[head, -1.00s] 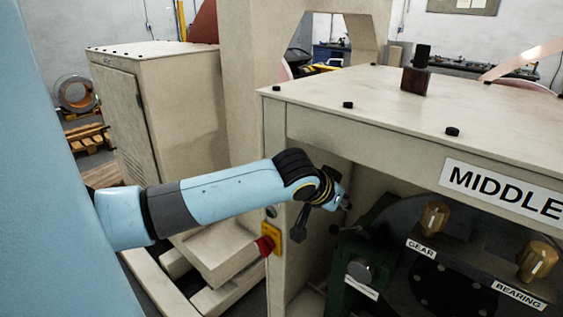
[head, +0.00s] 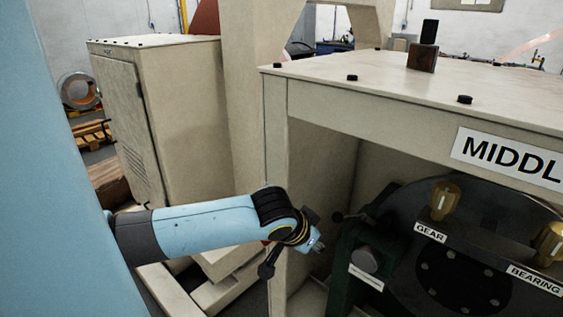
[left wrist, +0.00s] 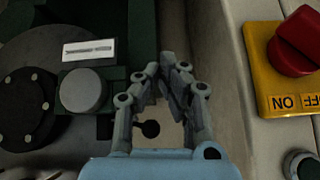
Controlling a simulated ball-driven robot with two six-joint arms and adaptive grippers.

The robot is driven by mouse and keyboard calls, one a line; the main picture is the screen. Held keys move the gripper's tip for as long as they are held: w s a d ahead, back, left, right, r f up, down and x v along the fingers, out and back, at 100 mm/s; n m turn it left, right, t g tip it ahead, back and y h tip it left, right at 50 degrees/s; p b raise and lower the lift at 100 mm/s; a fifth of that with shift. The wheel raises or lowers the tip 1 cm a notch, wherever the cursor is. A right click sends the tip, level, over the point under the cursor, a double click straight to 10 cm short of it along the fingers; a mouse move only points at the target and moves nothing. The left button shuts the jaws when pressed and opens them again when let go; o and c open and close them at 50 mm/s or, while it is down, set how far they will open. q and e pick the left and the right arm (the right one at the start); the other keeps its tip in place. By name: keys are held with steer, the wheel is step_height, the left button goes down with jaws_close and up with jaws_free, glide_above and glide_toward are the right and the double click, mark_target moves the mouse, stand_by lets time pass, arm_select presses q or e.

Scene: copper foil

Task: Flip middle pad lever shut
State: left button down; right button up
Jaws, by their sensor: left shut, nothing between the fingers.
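My left gripper (head: 318,246) is in front of the machine frame's opening, left of the green housing (head: 343,268). In the left wrist view its fingers (left wrist: 168,75) are brought together with nothing held. A small dark lever with a round knob (head: 338,216) sticks out left from the green housing, just above and beyond the gripper in the head view. In the left wrist view, a dark round knob (left wrist: 150,129) on a short stem shows between the finger linkages. Whether the fingers touch the lever cannot be told. My right gripper is not in view.
The frame carries a MIDDLE sign (head: 506,160) and a pale post (head: 276,150) beside my arm. A grey round knob (head: 364,259) is on the green housing. GEAR and BEARING brass knobs (head: 444,200) are farther right. A red switch on a yellow plate (left wrist: 268,85) is close to the gripper.

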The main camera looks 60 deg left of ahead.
arm_select(q)
steer(key=s+d+f+g+b, duration=0.1)
steer(key=s+f+b, duration=0.2)
steer(key=f, duration=0.8)
steer(key=s+f+m+g+b, duration=0.1)
steer(key=s+f+b, duration=0.2)
steer(key=s+f, duration=0.4)
step_height(320, 180, down, 4)
steer(key=shift+d+f+g, duration=0.1)
steer(key=shift+d+g, duration=0.2)
steer(key=shift+d, duration=0.05)
